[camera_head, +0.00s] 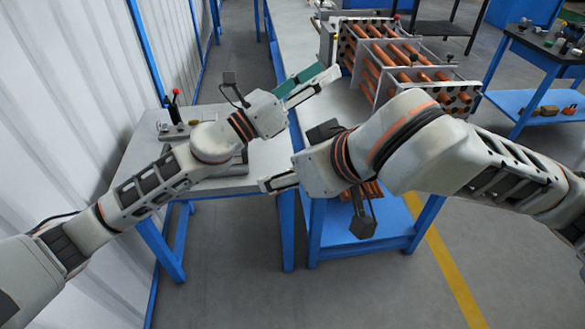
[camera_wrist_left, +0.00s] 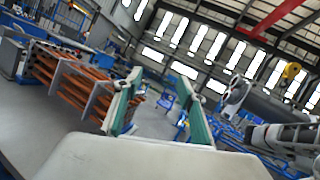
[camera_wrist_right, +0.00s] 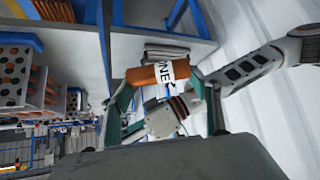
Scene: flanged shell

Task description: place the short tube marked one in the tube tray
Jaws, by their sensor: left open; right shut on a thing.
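The short tube (camera_wrist_right: 157,74) is orange with a white band that reads "ONE"; it shows in the right wrist view. My right gripper (camera_wrist_right: 160,90) is shut on it, with a green finger at each end. In the head view the right gripper (camera_head: 277,183) points left near the table's front, and the tube is not clearly seen there. My left gripper (camera_head: 308,82) is open and empty above the long table; its spread green fingers (camera_wrist_left: 160,105) also show in the left wrist view. Orange tubes lie on a lower shelf (camera_head: 372,189); I cannot tell which thing is the tube tray.
A frame of plates with long orange tubes (camera_head: 395,55) stands on the long table (camera_head: 290,30). A grey table (camera_head: 150,150) at left holds a fixture with a red-knobbed lever (camera_head: 175,105). A blue-framed bench (camera_head: 545,55) stands at right. Floor at lower middle is free.

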